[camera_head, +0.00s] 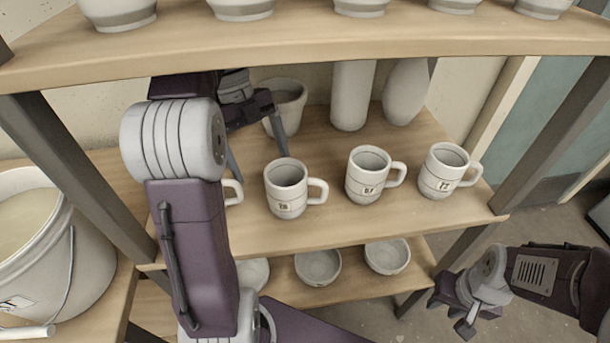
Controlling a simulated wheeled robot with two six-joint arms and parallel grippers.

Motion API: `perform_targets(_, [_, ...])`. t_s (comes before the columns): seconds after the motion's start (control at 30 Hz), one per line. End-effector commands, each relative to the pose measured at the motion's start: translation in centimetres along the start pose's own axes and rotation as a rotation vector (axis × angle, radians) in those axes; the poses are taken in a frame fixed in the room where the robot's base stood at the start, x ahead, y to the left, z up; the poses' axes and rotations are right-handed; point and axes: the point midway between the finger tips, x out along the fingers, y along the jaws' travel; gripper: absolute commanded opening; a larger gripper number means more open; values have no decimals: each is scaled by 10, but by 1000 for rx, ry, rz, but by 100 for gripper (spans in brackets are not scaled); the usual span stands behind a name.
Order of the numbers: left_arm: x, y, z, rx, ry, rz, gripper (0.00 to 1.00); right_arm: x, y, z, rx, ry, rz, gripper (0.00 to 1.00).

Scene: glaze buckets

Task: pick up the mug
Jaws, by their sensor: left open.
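White mugs with number tags stand in a row on the middle shelf: a left mug (286,190), a middle mug (366,174) and a right mug (443,172). A further mug (233,191) at the left end is mostly hidden behind my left arm; its handle shows. All are upright with handles to the right. The frames do not show which mug is meant. My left gripper (260,163) is open over the shelf, fingers pointing down, behind and left of the left mug, holding nothing visible. My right gripper (462,312) is low at the right, away from the mugs; its jaws are unclear.
Behind the mugs stand a grey pot (288,104) and two tall vases (352,95) (405,92). An upper shelf (300,42) with pots overhangs them. Bowls (318,266) sit on the shelf below. A large bucket (50,255) stands left. Shelf posts (75,170) flank the opening.

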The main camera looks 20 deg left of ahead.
Motion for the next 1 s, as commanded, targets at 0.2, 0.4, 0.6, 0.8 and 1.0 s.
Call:
perform_targets(0.2, [5, 7, -5, 16, 3, 24, 92, 7, 0, 1, 0, 0, 0, 33])
perform_targets(0.4, [24, 7, -43, 17, 2, 22, 92, 32, 1, 4, 0, -1, 0, 33])
perform_targets(0.6, [27, 8, -64, 13, 5, 22, 92, 37, 1, 4, 0, 0, 0, 33])
perform_targets(0.8, [37, 8, -78, 17, 2, 20, 92, 49, 1, 5, 0, 0, 0, 33])
perform_targets(1.0, [56, 9, -109, 15, 3, 21, 92, 71, 1, 7, 0, 0, 0, 33])
